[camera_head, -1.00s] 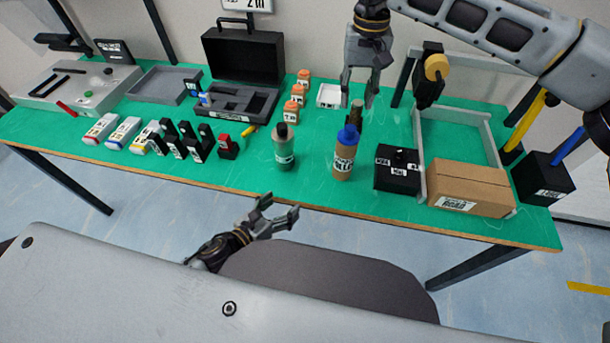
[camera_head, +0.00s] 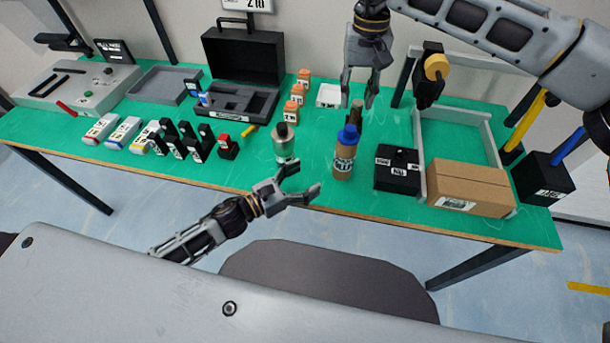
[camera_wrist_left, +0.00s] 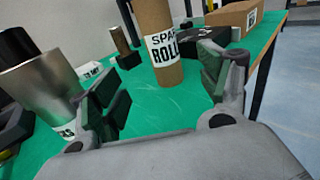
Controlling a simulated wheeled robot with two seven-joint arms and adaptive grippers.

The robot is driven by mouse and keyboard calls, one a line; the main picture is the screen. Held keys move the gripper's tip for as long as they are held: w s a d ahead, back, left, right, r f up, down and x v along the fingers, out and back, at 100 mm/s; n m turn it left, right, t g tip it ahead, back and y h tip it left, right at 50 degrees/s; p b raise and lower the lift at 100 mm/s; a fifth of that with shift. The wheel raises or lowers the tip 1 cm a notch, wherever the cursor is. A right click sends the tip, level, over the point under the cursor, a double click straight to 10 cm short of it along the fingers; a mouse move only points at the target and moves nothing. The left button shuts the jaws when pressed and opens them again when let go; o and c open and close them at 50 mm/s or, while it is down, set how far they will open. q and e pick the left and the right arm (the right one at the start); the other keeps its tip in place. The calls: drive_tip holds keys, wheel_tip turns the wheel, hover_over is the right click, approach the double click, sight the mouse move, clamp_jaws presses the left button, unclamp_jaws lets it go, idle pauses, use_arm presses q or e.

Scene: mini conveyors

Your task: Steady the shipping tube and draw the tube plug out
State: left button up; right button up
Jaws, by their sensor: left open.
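The shipping tube (camera_head: 344,160) is a brown cardboard cylinder with a white label, standing upright near the table's front edge. Its blue tube plug (camera_head: 348,135) sits at its top. My right gripper (camera_head: 358,92) hangs fingers down above and behind the tube, open and empty.
A black box (camera_head: 397,172) and a cardboard box (camera_head: 470,187) stand to the right.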

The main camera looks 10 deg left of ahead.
sight(337, 161)
use_arm(q)
drive_tip(key=shift+w+d+r+m+h, duration=0.15)
drive_tip(key=shift+w+r+m+h, duration=0.15)
drive_tip(key=shift+r+h, duration=0.1)
drive_tip(key=shift+w+d, duration=0.15)
drive_tip(key=shift+x, duration=6.7)
drive_tip(key=shift+f, duration=0.1)
drive_tip(key=c, duration=1.2)
drive_tip(key=shift+f, duration=0.1)
drive_tip(key=shift+f, duration=0.1)
